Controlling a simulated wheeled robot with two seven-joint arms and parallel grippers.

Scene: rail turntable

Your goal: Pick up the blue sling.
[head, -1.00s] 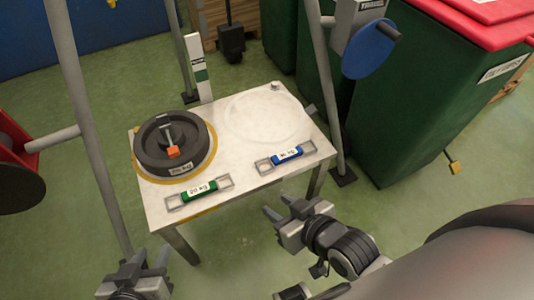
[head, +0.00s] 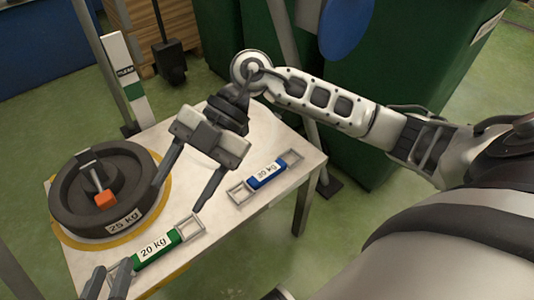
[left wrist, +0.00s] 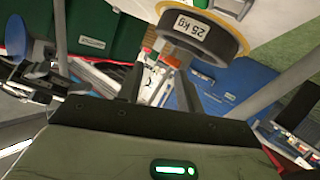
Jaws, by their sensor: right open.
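The blue sling (head: 268,174) lies flat on the white table (head: 215,228), with a white label on its middle and a grey metal frame at each end. My left gripper (head: 108,280) is low at the left, by the near end of the green sling (head: 156,251).
A black 25 kg weight (head: 88,205) with an orange tag sits on a yellow-edged disc at the table's left; it also shows in the left wrist view (left wrist: 198,38). A grey post (head: 300,125) rises behind the table. Green bins (head: 395,90) stand behind. My right arm crosses the table's back.

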